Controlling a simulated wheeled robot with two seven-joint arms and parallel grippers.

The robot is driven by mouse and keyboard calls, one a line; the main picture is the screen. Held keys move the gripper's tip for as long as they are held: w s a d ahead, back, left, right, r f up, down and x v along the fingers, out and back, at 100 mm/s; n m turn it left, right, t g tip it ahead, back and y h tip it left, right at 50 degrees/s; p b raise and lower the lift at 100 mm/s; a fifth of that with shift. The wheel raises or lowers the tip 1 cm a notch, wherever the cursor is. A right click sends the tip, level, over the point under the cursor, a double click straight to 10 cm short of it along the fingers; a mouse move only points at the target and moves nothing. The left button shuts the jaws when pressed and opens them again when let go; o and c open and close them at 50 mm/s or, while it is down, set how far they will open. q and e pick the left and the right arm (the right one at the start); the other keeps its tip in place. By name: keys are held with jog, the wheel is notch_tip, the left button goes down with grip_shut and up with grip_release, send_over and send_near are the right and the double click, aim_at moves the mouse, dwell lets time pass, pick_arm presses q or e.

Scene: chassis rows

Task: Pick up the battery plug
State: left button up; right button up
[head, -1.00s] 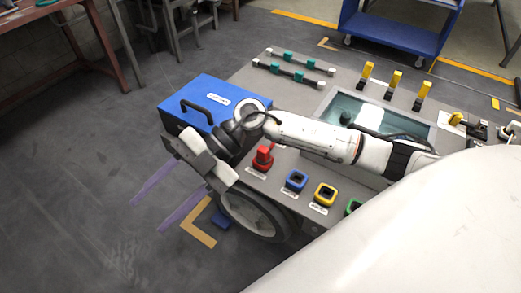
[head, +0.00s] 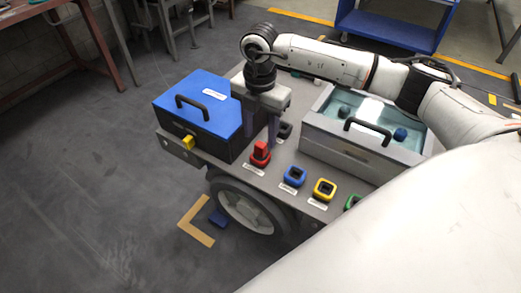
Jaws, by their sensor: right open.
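A red plug (head: 260,151) stands upright at a labelled red socket on the grey deck, right of the blue-topped box. I take it as the battery plug, but its label is too small to read. My right gripper (head: 260,138) is open and points down, its two purplish fingers apart, just above or behind the red plug. I cannot tell whether the fingers straddle the plug or touch it. The gripper hides part of the deck behind. My left gripper is not in view.
The blue box (head: 196,103) with a black handle stands left of the gripper. Blue (head: 294,176) and yellow (head: 324,189) sockets line the deck's front edge. A grey bin (head: 345,147) with a clear top and handle is to the right.

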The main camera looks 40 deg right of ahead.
aim_at(261, 144)
notch_tip(261, 144, down, 5)
jog(key=shift+s+r, duration=0.15)
jog(key=shift+r, duration=0.05)
jog(key=shift+c, duration=0.2)
grip_shut()
jog(key=shift+r, duration=0.1)
